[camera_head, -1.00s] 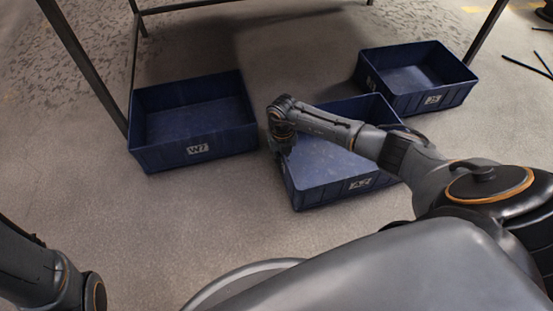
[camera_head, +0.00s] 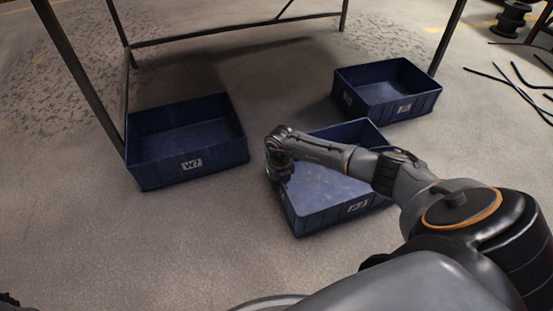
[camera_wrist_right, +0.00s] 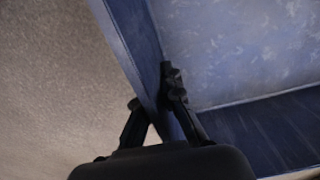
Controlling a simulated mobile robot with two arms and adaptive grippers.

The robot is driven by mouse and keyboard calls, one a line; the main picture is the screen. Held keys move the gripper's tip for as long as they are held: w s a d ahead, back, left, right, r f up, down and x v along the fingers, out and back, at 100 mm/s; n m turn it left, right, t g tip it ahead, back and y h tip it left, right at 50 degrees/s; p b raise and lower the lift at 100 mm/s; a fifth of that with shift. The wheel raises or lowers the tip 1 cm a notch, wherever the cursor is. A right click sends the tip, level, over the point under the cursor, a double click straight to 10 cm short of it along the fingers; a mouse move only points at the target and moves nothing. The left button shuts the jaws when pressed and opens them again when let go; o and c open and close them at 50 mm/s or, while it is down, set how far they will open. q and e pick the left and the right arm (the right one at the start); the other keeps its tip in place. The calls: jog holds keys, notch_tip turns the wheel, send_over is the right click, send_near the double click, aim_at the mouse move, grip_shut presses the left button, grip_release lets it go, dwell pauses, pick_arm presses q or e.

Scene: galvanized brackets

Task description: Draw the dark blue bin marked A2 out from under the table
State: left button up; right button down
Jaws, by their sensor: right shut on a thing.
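The dark blue bin (camera_head: 305,213) in the middle of the head view stands on the floor, with a white label (camera_head: 358,206) on its near side that looks like A2 but is blurred. My right gripper (camera_head: 277,175) is at the bin's left wall. In the right wrist view, the fingers of my right gripper (camera_wrist_right: 153,88) straddle the bin's wall (camera_wrist_right: 128,40), one outside and one inside, shut on it. My right forearm crosses above the bin and hides part of its right side. The inside that shows looks empty. My left gripper is not in view.
A blue bin marked W7 (camera_head: 212,171) stands close on the left, by a table leg (camera_head: 78,75). Another blue bin (camera_head: 402,107) stands at the back right, its label unclear. Dark rods (camera_head: 508,90) lie at far right.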

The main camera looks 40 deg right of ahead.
jog(key=shift+s, duration=0.1)
jog(key=c, duration=1.4)
grip_release()
notch_tip(320, 180, up, 12)
